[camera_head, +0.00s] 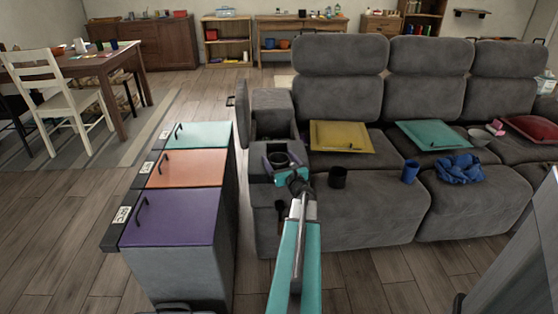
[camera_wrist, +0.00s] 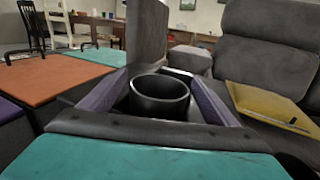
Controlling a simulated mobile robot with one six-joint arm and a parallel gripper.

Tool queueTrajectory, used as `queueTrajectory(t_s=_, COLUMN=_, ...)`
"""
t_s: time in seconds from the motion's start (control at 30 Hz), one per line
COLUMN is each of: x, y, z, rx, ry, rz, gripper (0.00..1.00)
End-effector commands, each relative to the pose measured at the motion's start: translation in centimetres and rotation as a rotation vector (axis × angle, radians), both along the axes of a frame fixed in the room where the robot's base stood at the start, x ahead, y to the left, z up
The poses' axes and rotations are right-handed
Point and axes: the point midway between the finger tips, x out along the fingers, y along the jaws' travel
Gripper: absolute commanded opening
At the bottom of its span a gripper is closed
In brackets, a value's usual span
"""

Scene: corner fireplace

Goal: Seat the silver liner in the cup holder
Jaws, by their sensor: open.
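A dark grey, metallic open-topped cylinder, which looks like the silver liner (camera_wrist: 160,104), stands upright between the fingers of my gripper (camera_wrist: 160,80) in the wrist view. Its rim and hollow inside show. The purple-sided fingers are spread, one on each side, and I see no clear grip on it. In the camera_head view my gripper (camera_head: 280,158) is at the front of the sofa's armrest console (camera_head: 274,128), with the liner (camera_head: 279,161) between its fingers. The cup holder opening and the liner's base are hidden, so I cannot tell how deep it sits.
A bin unit with purple (camera_head: 170,218), orange and teal lids stands close left. Open floor lies further left.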

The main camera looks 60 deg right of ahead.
Motion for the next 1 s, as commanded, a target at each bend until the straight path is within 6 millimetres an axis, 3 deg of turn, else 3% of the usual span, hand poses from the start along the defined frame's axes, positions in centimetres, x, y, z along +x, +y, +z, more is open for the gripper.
queueTrajectory(t_s=1.0, x=-8.4, y=6.2, z=0.1, rx=0.000, ry=0.001, rz=-0.001, gripper=0.82)
